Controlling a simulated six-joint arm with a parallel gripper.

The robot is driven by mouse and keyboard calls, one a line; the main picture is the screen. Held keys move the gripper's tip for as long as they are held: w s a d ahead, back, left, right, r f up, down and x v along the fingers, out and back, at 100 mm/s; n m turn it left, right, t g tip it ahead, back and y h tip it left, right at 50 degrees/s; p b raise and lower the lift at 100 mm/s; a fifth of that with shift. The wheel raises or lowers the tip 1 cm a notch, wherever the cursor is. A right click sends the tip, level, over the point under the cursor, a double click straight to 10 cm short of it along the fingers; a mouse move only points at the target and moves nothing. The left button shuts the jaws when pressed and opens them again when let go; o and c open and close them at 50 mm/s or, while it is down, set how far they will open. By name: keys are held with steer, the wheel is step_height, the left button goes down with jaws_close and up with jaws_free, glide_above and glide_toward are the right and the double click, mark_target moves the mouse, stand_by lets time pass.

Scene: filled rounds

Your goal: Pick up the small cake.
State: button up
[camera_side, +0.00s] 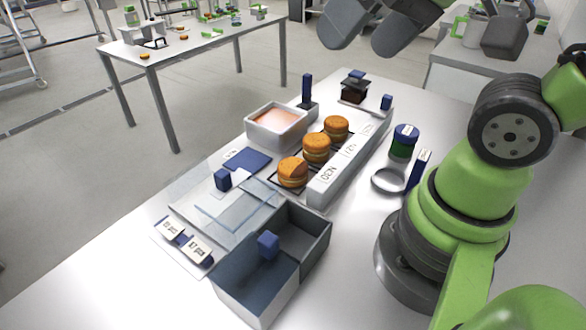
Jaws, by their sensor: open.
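Three orange-brown filled rounds stand in a diagonal row on a dark rack: the near one (293,172), the middle one (316,148) and the far one (336,127). They look alike in size, and I cannot tell which one is the small cake. A small dark brown layered block (353,91) with a blue top stands at the far end of the table. My gripper (368,42) is at the top edge, partly cut off by the frame. Its two dark grey fingers are apart with nothing between them. It is high above the table, clear of the rounds.
A long white labelled block (348,165) runs along the rounds' right side. A white tub (275,127) with pinkish contents is on their left. A grey open box (300,245) and clear panels (238,208) lie nearer. A dark green jar (403,142) and ring (390,181) stand right.

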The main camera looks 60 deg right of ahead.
steer(key=w+d+f+n+g+h, duration=0.1)
steer(key=w+d+f+n+g, duration=0.2)
steer(key=w, duration=0.4)
steer(key=n+g, duration=0.4)
steer(key=n, duration=0.2)
glide_above(291, 165)
steer(key=shift+h, duration=0.4)
step_height(291, 165, down, 21)
steer(key=shift+s+r, duration=0.15)
steer(key=shift+f, duration=3.1)
steer(key=c, duration=0.8)
